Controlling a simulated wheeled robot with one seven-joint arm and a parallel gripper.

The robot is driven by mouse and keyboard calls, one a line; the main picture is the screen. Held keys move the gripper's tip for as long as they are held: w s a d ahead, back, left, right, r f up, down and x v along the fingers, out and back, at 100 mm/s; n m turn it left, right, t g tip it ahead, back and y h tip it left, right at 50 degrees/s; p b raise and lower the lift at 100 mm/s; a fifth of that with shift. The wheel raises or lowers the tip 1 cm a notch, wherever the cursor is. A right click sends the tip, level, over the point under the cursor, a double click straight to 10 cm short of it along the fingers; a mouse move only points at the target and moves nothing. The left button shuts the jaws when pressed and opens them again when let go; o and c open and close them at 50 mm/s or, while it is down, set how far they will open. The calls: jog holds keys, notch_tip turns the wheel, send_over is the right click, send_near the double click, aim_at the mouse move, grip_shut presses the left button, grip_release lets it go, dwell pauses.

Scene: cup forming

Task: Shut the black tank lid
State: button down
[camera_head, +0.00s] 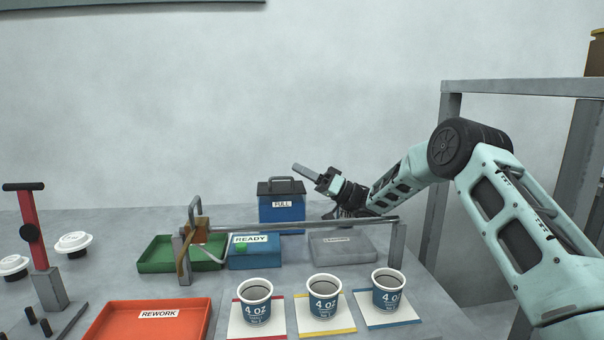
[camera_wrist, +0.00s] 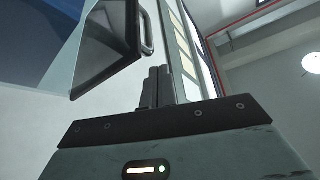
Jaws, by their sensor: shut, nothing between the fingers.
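The black tank lid (camera_head: 281,188) with its bar handle is on top of the blue tank (camera_head: 281,215) marked FULL, at the back of the table. It looks nearly level in the head view; I cannot tell whether it is fully seated. In the wrist view the dark lid (camera_wrist: 103,45) and its handle show at upper left, beside a blue surface. My gripper (camera_head: 298,168) is shut and empty. It is just right of and slightly above the lid, its fingers pointing left and up. The fingers (camera_wrist: 158,72) also show in the wrist view, apart from the handle.
A metal bar frame (camera_head: 300,228) spans the table in front of the tank. A green tray (camera_head: 160,256), a blue READY box (camera_head: 252,255) and a grey box (camera_head: 342,249) stand near it. Three cups, an orange REWORK tray (camera_head: 125,325) and a red-posted tool (camera_head: 32,235) are nearer.

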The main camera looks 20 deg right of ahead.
jog(key=shift+s+f, duration=0.3)
jog(key=shift+f, duration=0.25)
jog(key=shift+a, duration=0.1)
